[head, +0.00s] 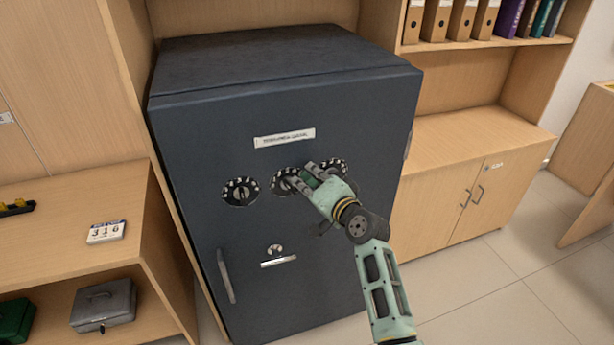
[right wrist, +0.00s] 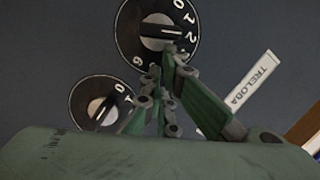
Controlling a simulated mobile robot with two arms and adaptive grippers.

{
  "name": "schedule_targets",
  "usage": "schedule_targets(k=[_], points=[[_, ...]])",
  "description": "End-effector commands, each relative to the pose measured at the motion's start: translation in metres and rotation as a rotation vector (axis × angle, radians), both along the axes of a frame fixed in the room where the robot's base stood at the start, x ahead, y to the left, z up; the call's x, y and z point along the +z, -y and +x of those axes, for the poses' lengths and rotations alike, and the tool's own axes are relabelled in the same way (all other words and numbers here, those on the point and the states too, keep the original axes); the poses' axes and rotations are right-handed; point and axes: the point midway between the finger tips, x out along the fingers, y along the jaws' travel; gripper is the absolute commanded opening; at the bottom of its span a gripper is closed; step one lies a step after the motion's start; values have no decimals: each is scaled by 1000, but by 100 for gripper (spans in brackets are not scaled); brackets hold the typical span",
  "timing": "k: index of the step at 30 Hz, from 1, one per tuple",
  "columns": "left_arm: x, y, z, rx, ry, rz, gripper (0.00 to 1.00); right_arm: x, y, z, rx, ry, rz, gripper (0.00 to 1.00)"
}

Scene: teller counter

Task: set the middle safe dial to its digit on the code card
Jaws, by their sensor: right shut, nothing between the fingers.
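The middle safe dial (head: 283,182) is a round black dial with white digits on the dark safe door (head: 330,230). My right gripper (head: 297,176) is shut and empty in front of it, partly covering it. In the right wrist view the closed fingertips (right wrist: 168,55) overlap the lower edge of a large dial (right wrist: 158,15); I cannot tell whether they touch it. Its knob has a white line, with digits 0, 1, 2 around the upper right. The code card (head: 105,231) lies on the left wooden counter; its digits look like 3 1 6. My left gripper is not in view.
The left dial (head: 240,191) and the right dial (head: 338,166) flank the middle one; my gripper partly hides the right one. Wooden cabinets stand on both sides. Floor is clear at the right.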

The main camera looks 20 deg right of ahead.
Motion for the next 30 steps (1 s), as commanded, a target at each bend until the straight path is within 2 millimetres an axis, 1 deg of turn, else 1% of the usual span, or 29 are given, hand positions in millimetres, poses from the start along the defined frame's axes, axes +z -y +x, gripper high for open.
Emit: schedule_targets(k=[8,13,23,30], points=[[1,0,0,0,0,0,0,0,0,0,0,0,-3,0],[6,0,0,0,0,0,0,1,-3,0,0,-1,-38,0],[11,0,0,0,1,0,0,1,-7,0,0,2,-89,0],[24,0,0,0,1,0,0,4,-13,-1,1,3,-172,0]])
